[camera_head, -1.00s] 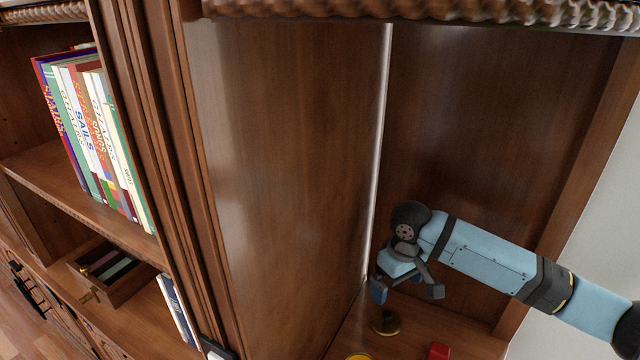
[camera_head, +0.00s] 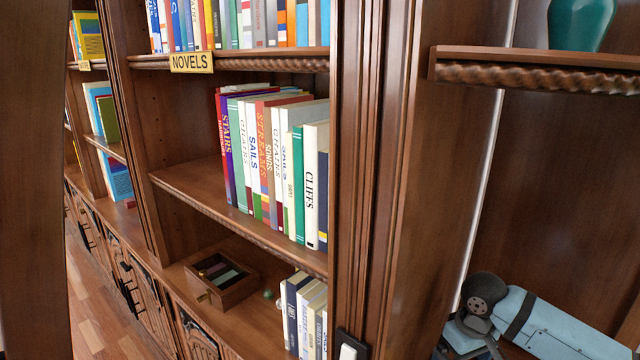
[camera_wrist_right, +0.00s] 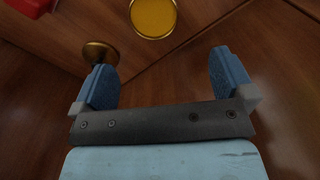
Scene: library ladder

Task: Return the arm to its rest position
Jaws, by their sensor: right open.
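My right arm (camera_head: 560,325) is light blue with dark bands and reaches in from the lower right of the head view, in front of the right-hand bookcase bay. My right gripper (camera_head: 466,350) is at the bottom edge of that view, partly cut off. In the right wrist view the right gripper (camera_wrist_right: 162,75) has its two blue fingers wide apart with nothing between them. A yellow disc (camera_wrist_right: 153,16) and a brass knob-like piece (camera_wrist_right: 100,53) lie beyond the fingertips, apart from them. My left gripper is in neither view.
A wooden upright (camera_head: 375,190) separates the right bay from shelves of books (camera_head: 275,160). A small compartmented wooden box (camera_head: 222,280) stands on the lower shelf. A teal vase (camera_head: 583,22) stands on the upper right shelf. A red object (camera_wrist_right: 30,5) shows at the wrist view's corner.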

